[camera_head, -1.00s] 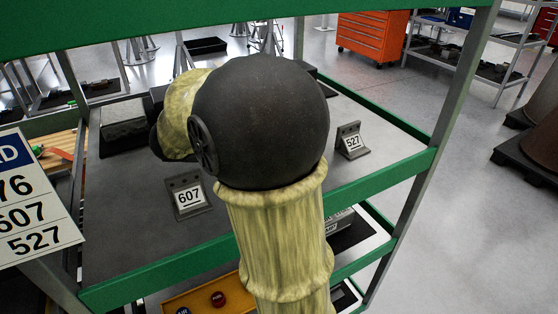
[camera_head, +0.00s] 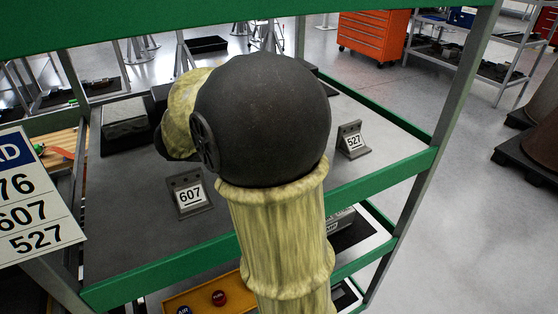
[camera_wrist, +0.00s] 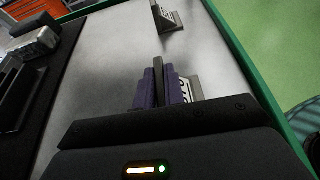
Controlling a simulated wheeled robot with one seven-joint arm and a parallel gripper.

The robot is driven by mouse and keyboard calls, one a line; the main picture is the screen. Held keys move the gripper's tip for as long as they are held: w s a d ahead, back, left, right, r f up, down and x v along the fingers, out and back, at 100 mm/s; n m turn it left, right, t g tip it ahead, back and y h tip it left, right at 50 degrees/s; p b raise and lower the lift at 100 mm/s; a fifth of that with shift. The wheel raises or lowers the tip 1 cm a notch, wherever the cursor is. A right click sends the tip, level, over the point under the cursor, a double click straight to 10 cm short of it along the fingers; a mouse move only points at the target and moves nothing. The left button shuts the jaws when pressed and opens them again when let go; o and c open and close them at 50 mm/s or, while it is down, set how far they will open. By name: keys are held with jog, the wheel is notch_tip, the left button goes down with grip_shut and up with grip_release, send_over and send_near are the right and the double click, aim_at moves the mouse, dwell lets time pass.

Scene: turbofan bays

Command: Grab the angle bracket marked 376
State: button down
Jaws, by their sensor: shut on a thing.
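My gripper (camera_wrist: 160,92) is shut on a dark grey angle bracket (camera_wrist: 194,88) in the wrist view. The bracket's upright plate is between the purple finger pads, and its white label is partly covered, so I cannot read its number. In the head view my arm hides the gripper and this bracket. The bracket marked 607 (camera_head: 188,194) stands on the shelf left of my arm, and the bracket marked 527 (camera_head: 352,140) stands to its right. Both are clear of the arm in that picture. One other bracket (camera_wrist: 166,17) stands farther off in the wrist view.
The grey shelf top (camera_head: 130,245) has green rails (camera_head: 160,274) along its edges. A green beam (camera_head: 200,22) crosses above. A number sign (camera_head: 36,200) is at left. A black mat (camera_wrist: 62,75) carrying a metal part (camera_wrist: 36,42) lies left of my gripper.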

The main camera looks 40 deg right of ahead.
jog(key=shift+r, duration=0.15)
notch_tip(320, 180, up, 10)
dwell(0.4)
dwell(0.6)
